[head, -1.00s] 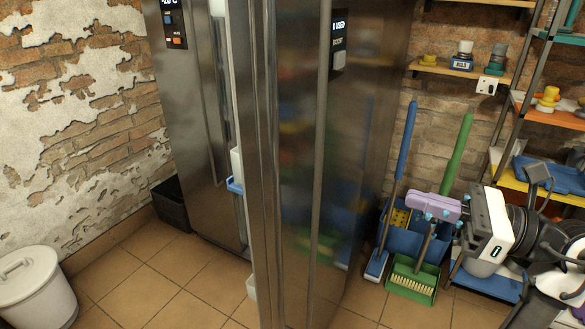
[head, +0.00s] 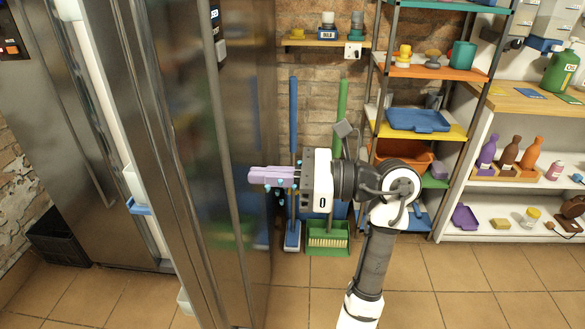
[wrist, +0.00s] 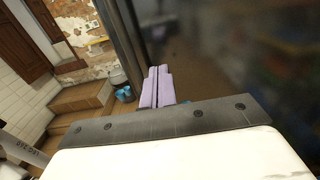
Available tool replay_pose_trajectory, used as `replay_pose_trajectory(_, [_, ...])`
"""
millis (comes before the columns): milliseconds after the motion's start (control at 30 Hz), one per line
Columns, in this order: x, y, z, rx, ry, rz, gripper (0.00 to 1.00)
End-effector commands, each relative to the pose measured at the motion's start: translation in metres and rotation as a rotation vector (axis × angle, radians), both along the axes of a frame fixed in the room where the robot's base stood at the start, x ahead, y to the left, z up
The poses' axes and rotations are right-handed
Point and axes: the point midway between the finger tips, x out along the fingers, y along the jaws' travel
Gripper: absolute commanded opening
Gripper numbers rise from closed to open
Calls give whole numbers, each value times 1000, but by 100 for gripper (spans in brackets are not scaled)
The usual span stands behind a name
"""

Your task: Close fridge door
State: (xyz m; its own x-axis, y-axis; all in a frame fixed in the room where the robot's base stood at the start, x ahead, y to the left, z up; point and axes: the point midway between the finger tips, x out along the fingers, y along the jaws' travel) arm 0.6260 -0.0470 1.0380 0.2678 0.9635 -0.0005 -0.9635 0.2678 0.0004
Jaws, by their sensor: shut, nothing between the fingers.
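The steel fridge door (head: 190,160) stands open in the head view. Its outer face is towards my gripper, and a long vertical handle (head: 225,180) runs down it. White and blue door bins (head: 137,205) show on its inner side at the left. My gripper (head: 252,175), with lilac fingers, is shut and empty. It points left at the outer face, right of the handle; I cannot tell if it touches. In the wrist view the closed fingers (wrist: 157,85) are beside the dark door face (wrist: 220,70). The fridge interior is mostly hidden.
A blue-handled broom (head: 293,120) and a green dustpan (head: 328,238) stand behind my gripper. A shelf rack (head: 430,72) and a white shelf unit (head: 475,215) fill the right. A black crate (head: 58,242) sits at the far left. Tiled floor is clear in front.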

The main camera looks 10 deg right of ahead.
Motion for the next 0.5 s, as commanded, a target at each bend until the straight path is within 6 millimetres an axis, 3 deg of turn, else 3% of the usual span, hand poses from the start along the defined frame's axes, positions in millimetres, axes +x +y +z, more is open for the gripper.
replay_pose_trajectory(200, [11, 41, 3, 1, 1, 4, 0])
replay_pose_trajectory(500, [17, 62, 0, 1, 0, 0, 0])
